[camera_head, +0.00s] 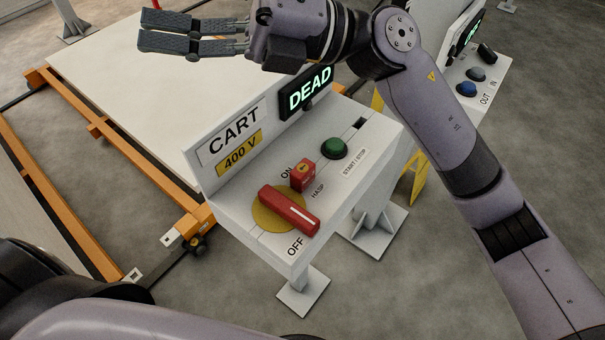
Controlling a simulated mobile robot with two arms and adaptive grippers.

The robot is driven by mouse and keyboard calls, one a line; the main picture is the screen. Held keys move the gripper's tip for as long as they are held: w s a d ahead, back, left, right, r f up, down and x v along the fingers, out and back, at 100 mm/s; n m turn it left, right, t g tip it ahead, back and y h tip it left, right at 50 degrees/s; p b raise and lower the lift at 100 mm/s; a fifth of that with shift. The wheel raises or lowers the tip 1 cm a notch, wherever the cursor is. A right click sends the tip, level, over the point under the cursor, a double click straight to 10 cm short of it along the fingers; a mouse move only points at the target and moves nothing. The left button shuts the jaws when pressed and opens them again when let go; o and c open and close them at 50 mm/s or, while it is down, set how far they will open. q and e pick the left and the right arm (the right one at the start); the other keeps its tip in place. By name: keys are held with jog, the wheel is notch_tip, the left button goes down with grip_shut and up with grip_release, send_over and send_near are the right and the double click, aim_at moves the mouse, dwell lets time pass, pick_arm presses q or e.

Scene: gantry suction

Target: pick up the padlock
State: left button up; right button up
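My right gripper (142,30) is high at the upper left, above the pale cart top and well away from the padlock. Its two fingers point left and hold nothing visible. The gap between them is hard to judge from this angle. My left gripper is out of view.
The box has a green START/STOP button (333,148) and an upright sign with a lit DEAD display (305,92). A pale flat deck (190,85) with orange rails (100,130) lies behind left. A second control box (478,78) stands at upper right.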

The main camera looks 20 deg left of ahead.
jog(key=s+a+f+n+h, duration=0.2)
jog(key=s+f+n+h, duration=0.1)
jog(key=f+h, duration=0.15)
jog(key=t+h+p, duration=0.3)
jog(key=t+h, duration=0.7)
jog(key=h, duration=0.4)
send_over(303, 168)
notch_tip(303, 168, down, 18)
jog(key=shift+f, duration=0.1)
jog(key=shift+a+f, duration=0.1)
jog(key=shift+f, duration=0.55)
notch_tip(303, 168, down, 4)
jog(key=p, duration=0.2)
jog(key=shift+p, duration=0.4)
jog(key=shift+f, duration=0.65)
